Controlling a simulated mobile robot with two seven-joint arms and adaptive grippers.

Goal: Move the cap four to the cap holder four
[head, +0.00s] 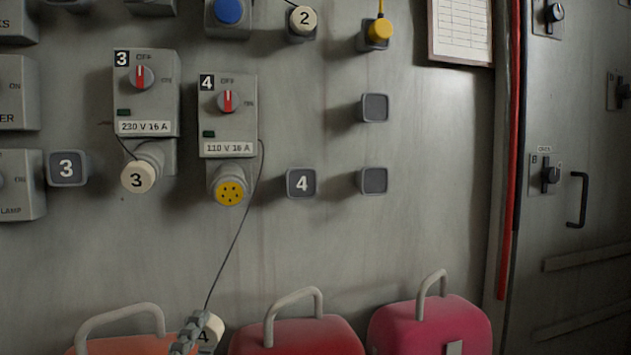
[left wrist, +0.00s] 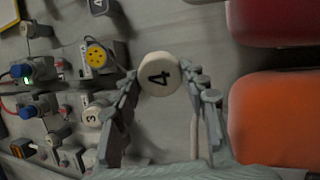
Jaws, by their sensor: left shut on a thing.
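Cap four is a round cream cap marked 4 (left wrist: 158,74). My left gripper (head: 196,332) is shut on it, low in the head view, in front of the cases. In the head view the cap (head: 210,331) is partly hidden by the fingers. A thin cord runs from the cap up to the box marked 4 (head: 228,117). The yellow socket (head: 229,190) under that box is uncovered. Cap holder four (head: 302,183) is a grey square block marked 4 on the wall, up and right of the gripper, and nothing is on it. My right gripper is not in view.
An orange case (head: 125,342), a red case (head: 296,334) and a pink case (head: 430,325) with raised handles stand along the bottom. Cap three (head: 138,176) covers the socket left of the yellow one. The wall below holder four is clear.

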